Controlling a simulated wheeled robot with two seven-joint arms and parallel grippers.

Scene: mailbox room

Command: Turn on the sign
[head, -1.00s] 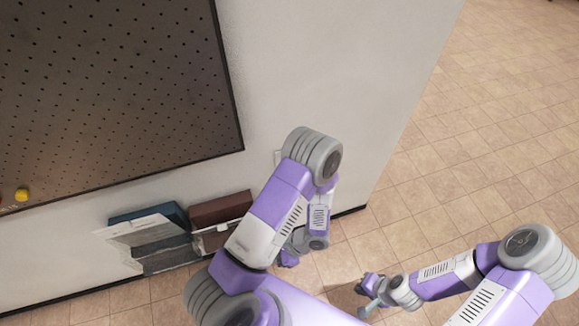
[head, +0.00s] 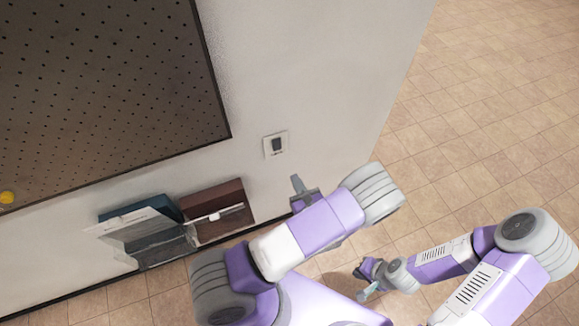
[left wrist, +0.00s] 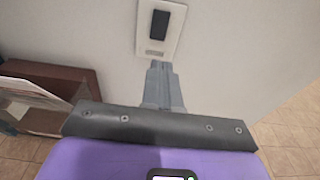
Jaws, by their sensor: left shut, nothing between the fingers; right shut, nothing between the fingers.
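A light switch with a white plate and a dark rocker (head: 276,145) is on the white wall, right of the pegboard's lower corner. It also shows at the top of the left wrist view (left wrist: 160,27). My left gripper (head: 296,181) is shut and empty, just below and right of the switch in the head view. In the left wrist view its shut fingertips (left wrist: 159,66) point up at the plate's lower edge; whether they touch cannot be told. My right gripper (head: 361,284) is shut and empty, low over the floor. No sign is recognisable in these views.
A dark pegboard (head: 110,90) with a yellow knob (head: 6,198) fills the upper left. Below it, wall holders in blue (head: 140,207) and brown (head: 215,200) hold papers. The wall ends at a corner; tiled floor (head: 480,110) lies open to the right.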

